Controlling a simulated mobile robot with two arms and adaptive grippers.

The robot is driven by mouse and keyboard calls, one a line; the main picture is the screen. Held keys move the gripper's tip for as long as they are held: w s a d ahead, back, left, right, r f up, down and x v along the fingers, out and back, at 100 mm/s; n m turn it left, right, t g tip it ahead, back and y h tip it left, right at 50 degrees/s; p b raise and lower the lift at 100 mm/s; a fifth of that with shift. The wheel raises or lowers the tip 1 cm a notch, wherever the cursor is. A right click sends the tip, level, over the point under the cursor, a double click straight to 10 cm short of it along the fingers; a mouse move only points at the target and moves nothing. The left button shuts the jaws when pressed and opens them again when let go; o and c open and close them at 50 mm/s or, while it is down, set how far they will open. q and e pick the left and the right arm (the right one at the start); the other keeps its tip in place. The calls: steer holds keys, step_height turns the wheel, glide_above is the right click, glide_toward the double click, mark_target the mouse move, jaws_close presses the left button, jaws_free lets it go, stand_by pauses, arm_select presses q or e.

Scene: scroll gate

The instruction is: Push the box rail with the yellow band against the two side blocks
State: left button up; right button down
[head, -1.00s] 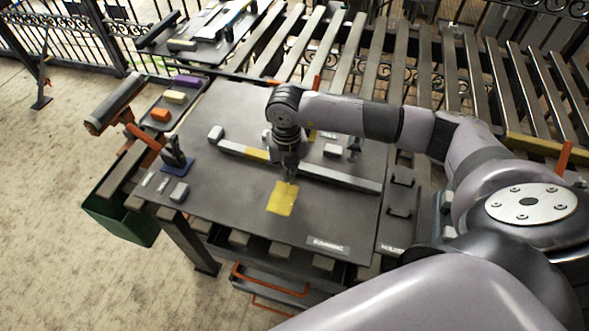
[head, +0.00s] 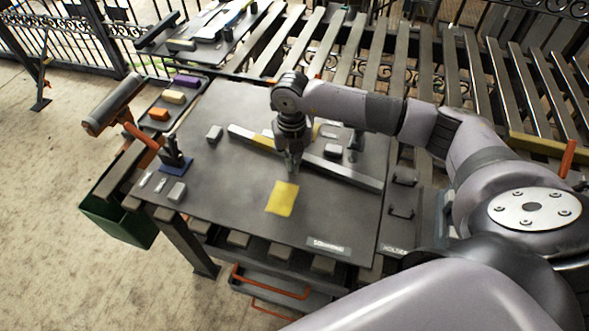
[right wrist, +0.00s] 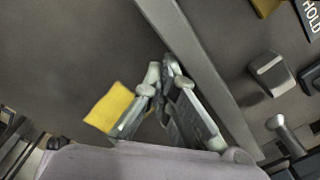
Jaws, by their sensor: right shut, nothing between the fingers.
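The grey box rail (head: 340,172) lies slantwise across the dark table top. One grey side block (head: 214,133) sits just off the rail's left end, with a small gap. Another grey block (head: 333,150) sits on the far side of the rail, apart from it. My right gripper (head: 292,168) is shut and empty, low at the rail's near side. In the right wrist view its fingertips (right wrist: 161,76) are beside the rail (right wrist: 200,70); contact is unclear. My left gripper is out of view.
A yellow patch (head: 282,198) lies on the clear near part of the table. A dark post-like item (head: 355,142) stands beyond the rail. A blue-based fixture (head: 174,158) and a grey block (head: 177,192) are at the left. A green bin (head: 118,222) hangs off the left side.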

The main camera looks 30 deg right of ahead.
steer(key=shift+w+d+b, duration=0.5)
steer(key=shift+w+d, duration=0.25)
steer(key=shift+d, duration=0.1)
steer(key=shift+r, duration=0.1)
steer(key=shift+s+a+p, duration=0.35)
steer(key=shift+s+a, duration=0.05)
steer(key=shift+a, duration=0.1)
steer(key=shift+s+a, duration=0.4)
steer(key=shift+a, duration=0.05)
step_height(320, 180, up, 8)
steer(key=p, duration=0.5)
